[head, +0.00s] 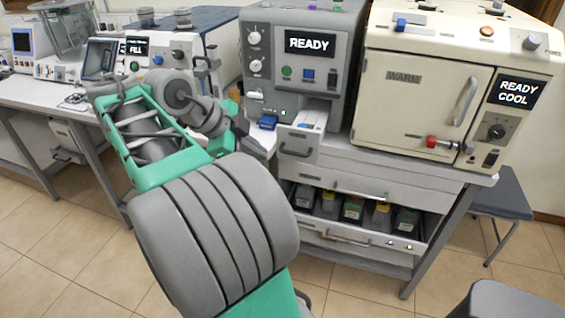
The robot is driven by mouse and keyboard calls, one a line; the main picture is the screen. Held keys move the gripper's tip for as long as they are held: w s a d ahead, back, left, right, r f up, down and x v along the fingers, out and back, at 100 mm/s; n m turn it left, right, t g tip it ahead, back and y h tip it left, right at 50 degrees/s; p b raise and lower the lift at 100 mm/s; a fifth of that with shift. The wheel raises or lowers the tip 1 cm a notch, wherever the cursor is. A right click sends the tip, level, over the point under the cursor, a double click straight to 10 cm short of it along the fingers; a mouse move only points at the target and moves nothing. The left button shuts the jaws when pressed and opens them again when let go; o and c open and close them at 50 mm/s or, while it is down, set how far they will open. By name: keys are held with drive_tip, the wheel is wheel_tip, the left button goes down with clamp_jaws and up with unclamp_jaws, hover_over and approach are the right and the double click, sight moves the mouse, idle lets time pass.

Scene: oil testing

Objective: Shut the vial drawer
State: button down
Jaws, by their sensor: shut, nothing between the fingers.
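Two drawers show in the head view, and I cannot tell for sure which one is the vial drawer. A small pale drawer (297,150) with a handle juts out from the grey machine (268,98), with a white and blue item on top. Lower down, a wide drawer (318,229) in the bench stands open, with several dark containers (353,210) with coloured tops in it. My gripper (240,122) is small and partly hidden behind my wrist, left of the small drawer and apart from it. It looks shut and empty.
A cream oven (408,98) marked WARM stands on the bench at right. A blue item (267,122) lies near the small drawer. A closed bench drawer (380,185) sits above the open one. A grey stool (503,195) stands at right.

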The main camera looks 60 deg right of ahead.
drive_tip(key=s+d+f+b, duration=0.2)
drive_tip(key=d+f, duration=0.4)
drive_tip(key=d, duration=0.3)
drive_tip(key=shift+s+d+f+b, duration=0.25)
drive_tip(key=shift+s+f+b, duration=0.1)
drive_tip(key=shift+b, duration=0.35)
